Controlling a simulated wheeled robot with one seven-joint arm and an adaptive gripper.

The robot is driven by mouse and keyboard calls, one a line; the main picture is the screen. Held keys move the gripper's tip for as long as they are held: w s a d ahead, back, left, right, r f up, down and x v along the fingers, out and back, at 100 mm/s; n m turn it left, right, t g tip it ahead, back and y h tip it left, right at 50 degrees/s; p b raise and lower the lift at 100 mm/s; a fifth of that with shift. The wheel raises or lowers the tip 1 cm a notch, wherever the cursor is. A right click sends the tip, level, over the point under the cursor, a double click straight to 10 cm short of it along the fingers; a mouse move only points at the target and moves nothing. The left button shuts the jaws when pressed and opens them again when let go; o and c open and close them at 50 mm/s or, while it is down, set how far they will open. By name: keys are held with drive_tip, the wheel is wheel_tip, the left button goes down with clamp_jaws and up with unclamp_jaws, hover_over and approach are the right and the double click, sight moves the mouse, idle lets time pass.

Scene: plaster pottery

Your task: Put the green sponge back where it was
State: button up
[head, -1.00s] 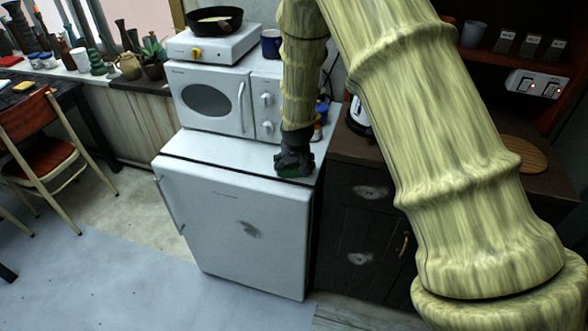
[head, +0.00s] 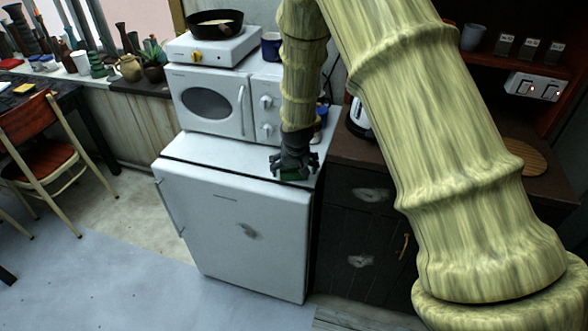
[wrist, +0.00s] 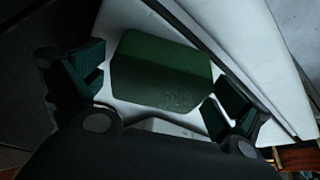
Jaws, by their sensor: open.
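The green sponge (wrist: 160,70) lies on the white top of the small fridge (head: 230,172), near its right front corner. In the wrist view it sits between my two spread fingers, with a gap on each side. My gripper (head: 293,172) is open just above the sponge, and in the wrist view (wrist: 155,95) its dark green finger pads stand to the left and right of it. In the head view only a small green strip of the sponge (head: 291,177) shows under the fingers.
A white microwave (head: 208,103) stands behind on the fridge, with a hob and pan (head: 214,24) on top. A dark cabinet (head: 365,215) adjoins on the right. The fridge top left of my gripper is clear.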

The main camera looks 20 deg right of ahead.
drive_tip(key=d+b+v, duration=0.1)
drive_tip(key=b+v, duration=0.1)
drive_tip(key=v, duration=0.9)
drive_tip(key=shift+s+a+r, duration=0.2)
drive_tip(key=shift+a+r, duration=0.05)
drive_tip(key=shift+a, duration=0.25)
drive_tip(key=shift+n+g, duration=0.4)
drive_tip(key=shift+g, duration=0.2)
drive_tip(key=s+f+p, duration=0.1)
drive_tip(key=s+f, duration=0.1)
drive_tip(key=f, duration=0.1)
drive_tip(key=s+f+p, duration=0.1)
drive_tip(key=s+f, duration=0.2)
drive_tip(key=s+f+p, duration=0.1)
drive_tip(key=s+f, duration=0.1)
drive_tip(key=f, duration=0.2)
drive_tip(key=shift+s+d+f, duration=0.1)
drive_tip(key=shift+s+d, duration=0.1)
drive_tip(key=s+f+g+p, duration=0.1)
drive_tip(key=s+f, duration=0.3)
drive_tip(key=s, duration=0.7)
drive_tip(key=s+f+g+p, duration=0.1)
drive_tip(key=s+f+p, duration=0.3)
drive_tip(key=s, duration=0.8)
drive_tip(key=s+f+n+g+y+p, duration=0.1)
drive_tip(key=s+f, duration=0.5)
drive_tip(key=s, duration=0.6)
drive_tip(key=shift+s+d+f+p, duration=0.2)
drive_tip(key=shift+s+d+p, duration=0.05)
drive_tip(key=shift+p, duration=0.65)
